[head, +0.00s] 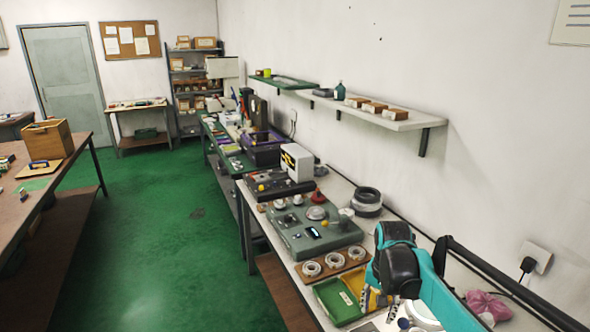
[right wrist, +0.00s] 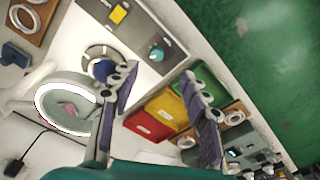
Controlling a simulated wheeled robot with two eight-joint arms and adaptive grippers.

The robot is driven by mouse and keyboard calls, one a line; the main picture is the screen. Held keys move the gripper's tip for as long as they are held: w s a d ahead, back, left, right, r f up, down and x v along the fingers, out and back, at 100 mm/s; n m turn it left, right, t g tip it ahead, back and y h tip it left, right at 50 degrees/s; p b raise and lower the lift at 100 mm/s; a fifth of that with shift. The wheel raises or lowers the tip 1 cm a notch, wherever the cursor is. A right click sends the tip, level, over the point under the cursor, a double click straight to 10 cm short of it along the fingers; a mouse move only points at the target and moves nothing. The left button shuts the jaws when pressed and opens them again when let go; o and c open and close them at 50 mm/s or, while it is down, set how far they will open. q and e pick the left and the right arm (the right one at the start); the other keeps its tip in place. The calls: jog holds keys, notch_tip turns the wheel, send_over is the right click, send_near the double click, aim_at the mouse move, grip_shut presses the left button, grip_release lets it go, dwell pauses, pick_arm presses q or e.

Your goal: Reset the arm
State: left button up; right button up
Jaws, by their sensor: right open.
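My right arm (head: 400,262) is teal and black and reaches in over the right end of the workbench. Its gripper (head: 378,303) points down at the bench near the coloured trays. In the right wrist view the two fingers (right wrist: 160,108) are spread apart with nothing between them. My left gripper is not in view. A wooden board with several metal rings (head: 334,262) lies on the bench, left of the gripper and apart from it.
A green tray (head: 338,303) lies close to the gripper, with yellow (right wrist: 166,107) and red (right wrist: 147,125) trays beside it. A large grey ring-shaped object (right wrist: 52,98) lies nearby. A wall shelf (head: 400,122) hangs above. The green floor (head: 150,240) is largely clear.

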jog(key=s+a+n+t, duration=0.2)
jog(key=s+n+t, duration=0.1)
jog(key=s, duration=0.6)
jog(key=s+a+n+t, duration=0.3)
jog(key=s+n, duration=0.1)
jog(key=s, duration=0.6)
jog(key=shift+a+f, duration=0.3)
jog(key=shift+f, duration=0.1)
